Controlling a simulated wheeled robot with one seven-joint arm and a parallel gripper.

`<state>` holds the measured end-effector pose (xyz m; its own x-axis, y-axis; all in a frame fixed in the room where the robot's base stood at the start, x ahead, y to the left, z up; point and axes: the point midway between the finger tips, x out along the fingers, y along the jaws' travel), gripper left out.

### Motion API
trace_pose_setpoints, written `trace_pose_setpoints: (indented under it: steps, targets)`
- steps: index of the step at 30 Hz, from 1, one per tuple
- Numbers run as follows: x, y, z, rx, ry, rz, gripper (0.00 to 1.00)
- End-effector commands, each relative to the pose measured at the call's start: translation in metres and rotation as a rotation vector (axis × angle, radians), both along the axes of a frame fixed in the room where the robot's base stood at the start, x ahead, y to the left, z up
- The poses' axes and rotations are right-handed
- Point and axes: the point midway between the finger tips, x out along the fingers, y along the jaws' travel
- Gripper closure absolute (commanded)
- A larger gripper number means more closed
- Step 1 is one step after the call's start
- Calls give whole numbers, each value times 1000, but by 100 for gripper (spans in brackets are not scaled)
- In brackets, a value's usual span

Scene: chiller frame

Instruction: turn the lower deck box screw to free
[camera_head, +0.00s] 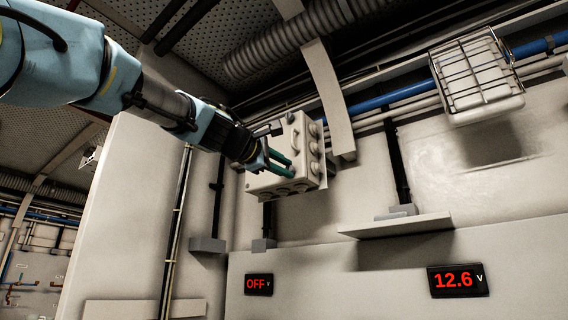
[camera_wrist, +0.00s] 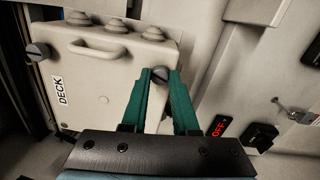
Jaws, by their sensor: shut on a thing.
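The deck box (camera_head: 301,138) is a pale box on the wall in the head view. The wrist view shows its lid (camera_wrist: 110,85) with a DECK label (camera_wrist: 62,90), a handle and two grey slotted screws. One screw (camera_wrist: 38,51) stands free at the lid's left edge. The other screw (camera_wrist: 160,74) sits between the fingertips of my gripper (camera_wrist: 160,78). The green fingers are shut on it. In the head view my gripper (camera_head: 289,167) reaches the lower part of the box's face, and the fingers hide that screw there.
Round cable glands line the box's sides. A small shelf (camera_head: 398,226) and a caged lamp (camera_head: 477,75) are on the wall to the right. Displays read OFF (camera_head: 259,284) and 12.6 V (camera_head: 458,280) below. Blue pipe and ducting run overhead.

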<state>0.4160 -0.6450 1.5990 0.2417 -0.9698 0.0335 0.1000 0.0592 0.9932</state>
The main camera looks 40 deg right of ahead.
Motion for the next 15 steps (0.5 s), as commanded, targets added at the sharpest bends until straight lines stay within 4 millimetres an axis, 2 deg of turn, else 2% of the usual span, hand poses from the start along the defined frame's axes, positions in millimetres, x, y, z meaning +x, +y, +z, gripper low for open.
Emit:
trace_pose_setpoints:
  steps: [6, 15]
  targets:
    - [1, 0, 1, -42, 164, 3, 100]
    - [0, 0, 0, -80, 311, 2, 100]
